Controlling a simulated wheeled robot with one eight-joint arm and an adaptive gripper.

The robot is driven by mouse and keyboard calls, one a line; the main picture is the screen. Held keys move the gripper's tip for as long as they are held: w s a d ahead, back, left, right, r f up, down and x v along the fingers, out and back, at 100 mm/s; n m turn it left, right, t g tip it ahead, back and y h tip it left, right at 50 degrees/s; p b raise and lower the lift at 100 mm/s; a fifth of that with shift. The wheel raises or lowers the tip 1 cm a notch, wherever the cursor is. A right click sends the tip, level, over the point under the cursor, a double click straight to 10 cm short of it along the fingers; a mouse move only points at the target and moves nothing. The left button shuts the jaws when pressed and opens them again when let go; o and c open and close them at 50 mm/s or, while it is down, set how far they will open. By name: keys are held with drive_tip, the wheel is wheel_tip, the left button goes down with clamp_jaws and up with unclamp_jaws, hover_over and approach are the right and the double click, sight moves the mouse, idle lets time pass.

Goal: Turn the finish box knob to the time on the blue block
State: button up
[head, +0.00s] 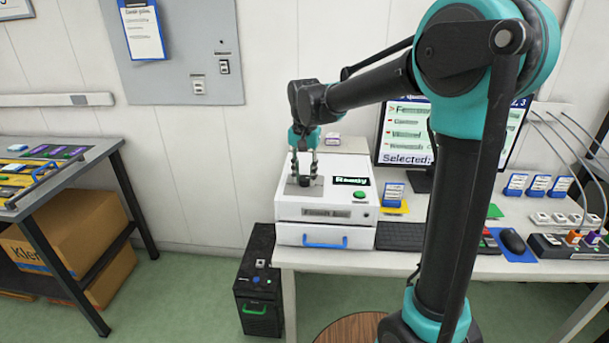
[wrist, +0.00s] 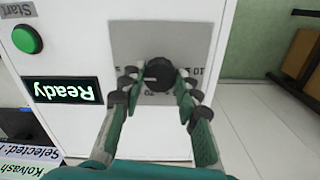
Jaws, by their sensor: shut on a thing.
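The finish box (head: 290,208) is a white box on the white table, with a "Ready" display (head: 350,181), a green button (head: 359,194) and a blue-handled drawer. Its black knob (wrist: 160,74) sits on a grey dial plate (wrist: 125,40) on top. My gripper (head: 304,176) points down and is shut on the knob, one finger on each side. In the wrist view a pale mark on the knob points left; the dial numbers are partly hidden by the fingers. A blue block (head: 393,193) with a white face stands right of the box; its text is too small to read.
More blue blocks (head: 538,185) stand at the table's right side. A keyboard (head: 401,237) and a monitor (head: 400,150) are right of the box. A black cabinet (head: 258,280) stands on the floor below. A bench (head: 70,165) is at the left.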

drive_tip(key=shift+c, duration=1.1)
drive_tip(key=shift+n, duration=0.3)
drive_tip(key=n, duration=1.1)
drive_tip(key=o, duration=1.2)
drive_tip(key=shift+c, duration=0.2)
drive_tip(key=shift+r, duration=0.1)
